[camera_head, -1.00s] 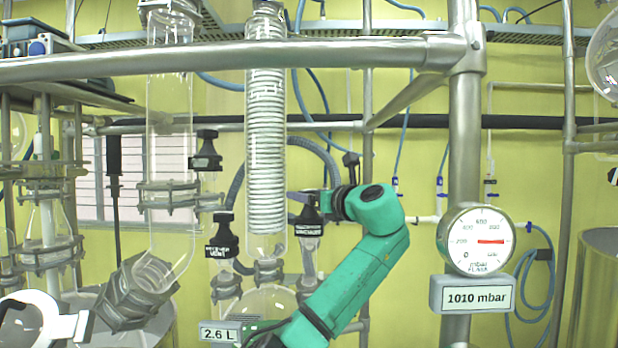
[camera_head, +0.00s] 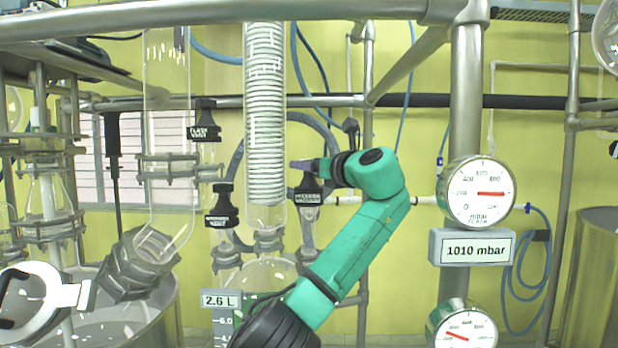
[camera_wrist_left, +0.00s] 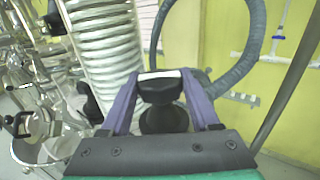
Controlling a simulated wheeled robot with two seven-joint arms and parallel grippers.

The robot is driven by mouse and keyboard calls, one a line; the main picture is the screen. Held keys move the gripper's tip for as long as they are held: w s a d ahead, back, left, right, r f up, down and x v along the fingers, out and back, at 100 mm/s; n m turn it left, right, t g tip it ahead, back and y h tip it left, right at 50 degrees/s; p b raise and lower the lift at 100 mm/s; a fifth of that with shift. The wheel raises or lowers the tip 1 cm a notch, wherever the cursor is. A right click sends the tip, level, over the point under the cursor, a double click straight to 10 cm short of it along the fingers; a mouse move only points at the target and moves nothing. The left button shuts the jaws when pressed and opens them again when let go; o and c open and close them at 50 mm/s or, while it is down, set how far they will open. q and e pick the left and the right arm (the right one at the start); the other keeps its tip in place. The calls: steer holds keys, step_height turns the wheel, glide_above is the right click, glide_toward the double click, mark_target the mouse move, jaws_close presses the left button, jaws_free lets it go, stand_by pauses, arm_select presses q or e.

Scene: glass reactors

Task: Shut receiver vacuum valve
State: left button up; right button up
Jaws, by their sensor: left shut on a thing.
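The receiver vacuum valve (camera_head: 309,197) has a black body with white lettering and sits right of the coiled glass condenser, above the receiver flask. My left gripper (camera_head: 306,167) reaches it from the right with a green arm. In the left wrist view my gripper (camera_wrist_left: 160,78) has its two purple fingers on either side of the valve's black handle (camera_wrist_left: 160,90) and is shut on it. The fingers partly cover the valve top in the head view. I cannot tell from the handle whether the valve is open. My right gripper is not in view.
Left of it stand the receiver vent valve (camera_head: 221,207), the flash vent valve (camera_head: 204,133) and the coiled condenser (camera_head: 265,120). A steel post with the flash gauge (camera_head: 478,193) and a 1010 mbar display (camera_head: 471,248) stands right. A second gauge (camera_head: 463,328) is below.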

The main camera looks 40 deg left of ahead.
arm_select(q)
steer(key=m+t+h+b, duration=0.1)
steer(key=t+b, duration=0.1)
steer(key=m+t+h+b, duration=0.1)
steer(key=m+t+b, duration=0.1)
steer(key=m+t+h+b, duration=0.1)
steer(key=t+b, duration=0.1)
steer(key=shift+s+f, duration=0.1)
steer(key=shift+f, duration=0.15)
steer(key=shift+m+t+h+b, duration=0.5)
steer(key=shift+m+t+h, duration=0.2)
steer(key=shift+m+h, duration=0.1)
steer(key=shift+a+r+m+t+h, duration=0.1)
steer(key=shift+r+m+t+h, duration=0.05)
steer(key=shift+m+t+h, duration=0.4)
steer(key=shift+r+h, duration=0.15)
steer(key=shift+h, duration=0.1)
steer(key=o, duration=1)
steer(key=shift+o, duration=0.6)
